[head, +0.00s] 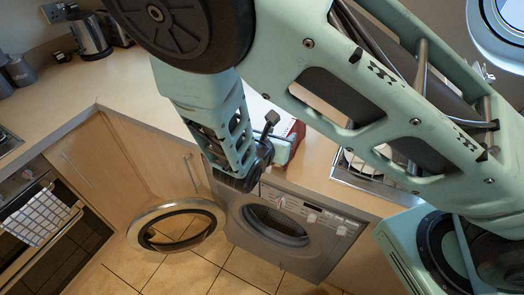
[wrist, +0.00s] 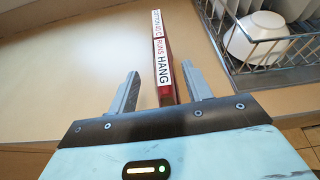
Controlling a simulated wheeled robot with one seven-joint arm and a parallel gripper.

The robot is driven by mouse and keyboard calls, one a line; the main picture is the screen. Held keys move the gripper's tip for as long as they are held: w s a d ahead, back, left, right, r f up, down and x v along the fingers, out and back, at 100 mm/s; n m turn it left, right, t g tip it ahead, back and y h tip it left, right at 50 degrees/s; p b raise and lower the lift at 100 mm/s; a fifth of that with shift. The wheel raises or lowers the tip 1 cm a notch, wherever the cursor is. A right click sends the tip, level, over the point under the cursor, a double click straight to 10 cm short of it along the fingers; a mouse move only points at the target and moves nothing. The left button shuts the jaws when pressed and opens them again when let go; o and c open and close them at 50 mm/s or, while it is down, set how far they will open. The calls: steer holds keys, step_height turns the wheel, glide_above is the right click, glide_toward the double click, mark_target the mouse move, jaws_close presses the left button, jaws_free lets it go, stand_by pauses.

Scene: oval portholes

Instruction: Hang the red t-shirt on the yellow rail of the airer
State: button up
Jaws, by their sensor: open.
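A narrow red item (wrist: 167,96) with white labels reading "COTTON 40 C", "RUNS" and "HANG" is on the worktop in the wrist view. It looks like the folded red t-shirt with its care label, but I cannot be sure. My gripper (wrist: 161,68) is open, with one finger to each side of the item's near end and gaps between. In the head view a red patch (head: 298,130) shows on the worktop beside my gripper, mostly hidden by my arm. No airer or yellow rail is in view.
A washing machine (head: 285,232) with its round door (head: 178,228) swung open stands below the worktop (head: 135,88). A dish rack (wrist: 275,50) with white crockery is right of my gripper. A kettle (head: 90,35) stands at the back left. The worktop's left stretch is clear.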

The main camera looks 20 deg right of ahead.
steer(key=b+v, duration=0.3)
steer(key=v, duration=0.9)
steer(key=s+d+r+m+g+y+b, duration=0.1)
steer(key=s+r+m+g+y, duration=0.1)
steer(key=s+m+g+y, duration=0.2)
steer(key=s+d+r+m+g+y+b, duration=0.1)
steer(key=s+m+g+y, duration=0.4)
steer(key=s+m, duration=0.6)
steer(key=r+m+y, duration=0.1)
steer(key=m, duration=0.3)
steer(key=shift+s+r+g, duration=0.2)
steer(key=shift+s+g, duration=0.05)
steer(key=shift+g, duration=0.05)
steer(key=shift+o, duration=0.9)
steer(key=shift+s+a+r+m, duration=0.1)
steer(key=shift+a+r+m, duration=0.1)
steer(key=shift+m, duration=0.3)
